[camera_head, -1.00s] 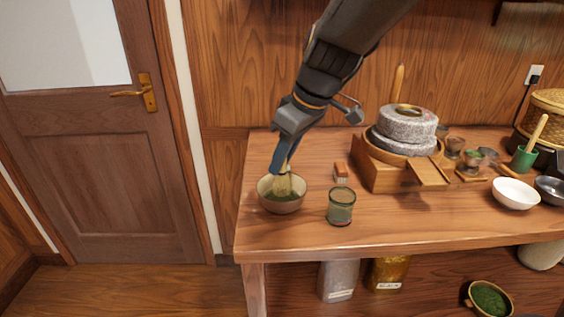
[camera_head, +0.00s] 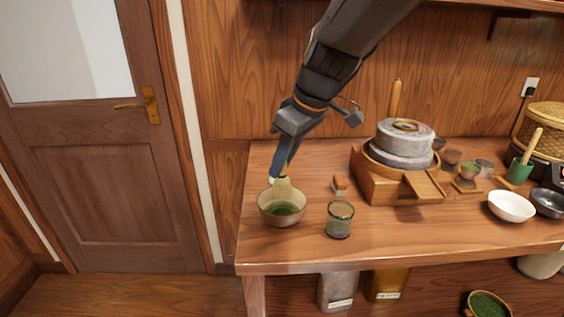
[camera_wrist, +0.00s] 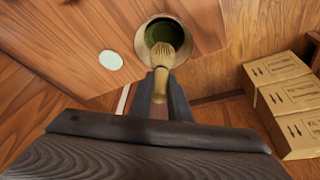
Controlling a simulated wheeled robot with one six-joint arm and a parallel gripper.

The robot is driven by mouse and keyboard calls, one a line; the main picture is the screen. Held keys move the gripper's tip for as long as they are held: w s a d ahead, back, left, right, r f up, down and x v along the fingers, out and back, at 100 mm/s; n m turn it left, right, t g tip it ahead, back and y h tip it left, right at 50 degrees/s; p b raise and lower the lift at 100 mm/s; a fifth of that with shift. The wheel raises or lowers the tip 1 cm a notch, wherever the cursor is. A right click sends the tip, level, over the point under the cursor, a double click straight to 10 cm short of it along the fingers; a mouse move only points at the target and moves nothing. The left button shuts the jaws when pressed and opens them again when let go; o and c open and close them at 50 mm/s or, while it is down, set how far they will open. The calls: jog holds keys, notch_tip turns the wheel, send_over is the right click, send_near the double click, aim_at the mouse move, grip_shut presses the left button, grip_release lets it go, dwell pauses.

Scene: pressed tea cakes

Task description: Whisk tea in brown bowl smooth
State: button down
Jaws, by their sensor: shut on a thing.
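The brown bowl (camera_head: 268,214) stands near the left end of the wooden table, with green tea (camera_head: 285,209) in it. It also shows at the top of the wrist view (camera_wrist: 140,42). My gripper (camera_head: 280,172) is shut on a pale bamboo whisk (camera_head: 283,190), whose handle is partly hidden between the fingers. The whisk's tines (camera_wrist: 162,51) point down over the bowl's far side. I cannot tell whether their tips touch the tea.
A green patterned cup (camera_head: 340,222) stands just right of the bowl, with a small brush (camera_head: 340,186) behind it. A stone mill (camera_head: 404,138) on a wooden base stands further right. A white bowl (camera_head: 511,206) is at the right. The table's left front corner is clear.

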dwell(0.3)
jog(key=shift+r+p, duration=1.8)
jog(key=shift+r, duration=0.75)
